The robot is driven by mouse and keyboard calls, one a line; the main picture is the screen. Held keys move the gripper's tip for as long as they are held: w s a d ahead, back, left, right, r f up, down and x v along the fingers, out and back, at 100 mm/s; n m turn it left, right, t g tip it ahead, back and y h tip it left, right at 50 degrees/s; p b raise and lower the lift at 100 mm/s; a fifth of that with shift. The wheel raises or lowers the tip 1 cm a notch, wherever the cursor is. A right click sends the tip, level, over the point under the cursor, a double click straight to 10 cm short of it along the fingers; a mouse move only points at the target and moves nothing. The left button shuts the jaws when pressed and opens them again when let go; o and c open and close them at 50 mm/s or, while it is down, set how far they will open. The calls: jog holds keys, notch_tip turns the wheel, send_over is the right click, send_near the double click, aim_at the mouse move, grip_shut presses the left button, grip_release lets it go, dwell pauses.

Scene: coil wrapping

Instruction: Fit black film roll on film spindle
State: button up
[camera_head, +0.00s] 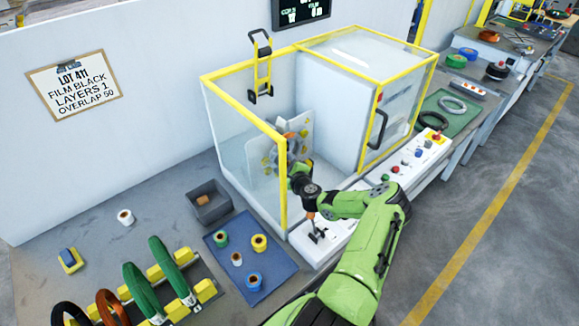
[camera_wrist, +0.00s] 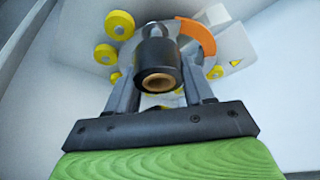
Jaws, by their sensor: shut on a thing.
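The black film roll (camera_wrist: 157,58) with a brown core shows in the middle of the wrist view, its open core end toward the camera. My gripper (camera_wrist: 159,68) is shut on it, one finger on each side. A grey metal post, seemingly the film spindle (camera_wrist: 153,30), shows just beyond the roll's far end, in line with it. I cannot tell whether the roll is around the post or only in front of it. In the head view my gripper (camera_head: 298,170) is inside the yellow-framed enclosure, and the roll is too small to make out.
A ring plate with yellow rollers (camera_wrist: 105,54) and an orange segment (camera_wrist: 196,36) surrounds the roll closely. The enclosure's yellow frame (camera_head: 282,190) stands beside my arm. A blue mat (camera_head: 222,262) holds several other rolls. A clipboard (camera_head: 74,84) reads film black, layers 1, overlap 50.

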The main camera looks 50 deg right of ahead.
jog(key=shift+w+d, duration=0.15)
jog(key=shift+w, duration=1)
jog(key=o, duration=1.1)
jog(key=shift+s, duration=0.1)
jog(key=v, duration=0.7)
jog(key=shift+s+b, duration=0.15)
jog(key=shift+b, duration=0.25)
